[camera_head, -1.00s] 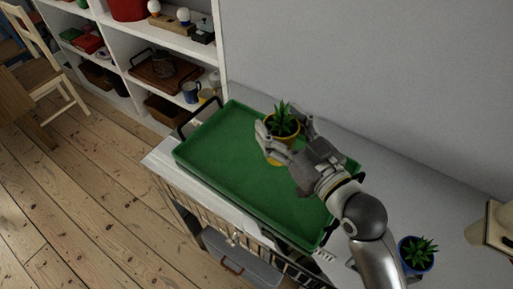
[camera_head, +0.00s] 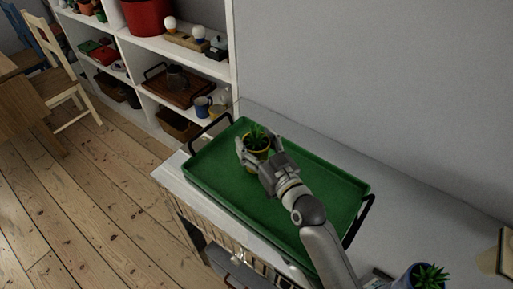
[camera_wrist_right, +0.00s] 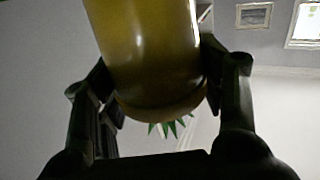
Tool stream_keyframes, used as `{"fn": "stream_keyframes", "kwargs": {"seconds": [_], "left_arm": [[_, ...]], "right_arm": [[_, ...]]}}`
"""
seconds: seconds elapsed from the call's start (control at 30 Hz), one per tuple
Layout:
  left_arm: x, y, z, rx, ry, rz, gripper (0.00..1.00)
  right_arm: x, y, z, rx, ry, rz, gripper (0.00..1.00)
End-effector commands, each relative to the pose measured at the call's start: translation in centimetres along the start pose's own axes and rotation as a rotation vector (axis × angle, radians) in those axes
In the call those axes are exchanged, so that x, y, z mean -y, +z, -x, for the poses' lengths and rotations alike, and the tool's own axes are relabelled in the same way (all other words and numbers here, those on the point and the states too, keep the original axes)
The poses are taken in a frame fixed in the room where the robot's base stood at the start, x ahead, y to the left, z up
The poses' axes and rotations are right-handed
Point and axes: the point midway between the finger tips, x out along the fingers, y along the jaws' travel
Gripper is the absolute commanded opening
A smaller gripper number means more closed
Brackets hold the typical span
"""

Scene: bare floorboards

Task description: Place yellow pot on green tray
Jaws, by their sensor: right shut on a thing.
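The yellow pot (camera_head: 259,152) holds a spiky green plant and is upright at the far left part of the green tray (camera_head: 321,192). My right gripper (camera_head: 256,154) is shut around the pot. In the right wrist view the yellow pot (camera_wrist_right: 150,50) fills the space between the two dark fingers, with green leaf tips below it. The gripper hides part of the pot's base, so I cannot tell whether it touches the tray floor. My left gripper is not in view.
The tray has black handles and sits on a white cabinet top (camera_head: 290,122) against a grey wall. A blue pot with a plant (camera_head: 428,277) stands at the bottom right. White shelves (camera_head: 190,67) with several items stand at the back left.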

Motion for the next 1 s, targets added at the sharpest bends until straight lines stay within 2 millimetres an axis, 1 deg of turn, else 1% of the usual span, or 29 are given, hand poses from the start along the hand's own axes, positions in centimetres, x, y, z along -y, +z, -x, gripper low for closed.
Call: {"fn": "stream_keyframes", "kwargs": {"seconds": [0.03,0.13,0.4,0.53,0.57,0.6,0.7,1.0], "left_arm": [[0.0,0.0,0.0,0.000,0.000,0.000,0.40],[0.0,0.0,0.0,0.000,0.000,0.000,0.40],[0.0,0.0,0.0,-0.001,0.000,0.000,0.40],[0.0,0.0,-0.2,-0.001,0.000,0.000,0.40],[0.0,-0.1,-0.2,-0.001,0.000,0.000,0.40],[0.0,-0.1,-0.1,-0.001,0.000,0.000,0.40],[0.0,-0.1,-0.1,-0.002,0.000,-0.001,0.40],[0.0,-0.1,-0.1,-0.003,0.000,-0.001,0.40]], "right_arm": [[0.0,0.8,0.1,0.002,0.000,0.001,0.25],[-0.1,1.6,0.1,0.000,0.001,0.001,0.25],[-0.1,1.8,0.1,-0.002,0.002,0.001,0.25],[-0.1,2.2,0.1,-0.002,0.002,0.000,0.25],[-0.1,2.3,0.1,0.002,0.001,0.000,0.67],[-0.1,2.2,0.1,0.002,0.001,0.000,0.72],[-0.1,2.2,0.1,0.003,0.001,0.000,0.85],[-0.1,2.2,0.1,0.003,0.001,0.000,0.85]]}}
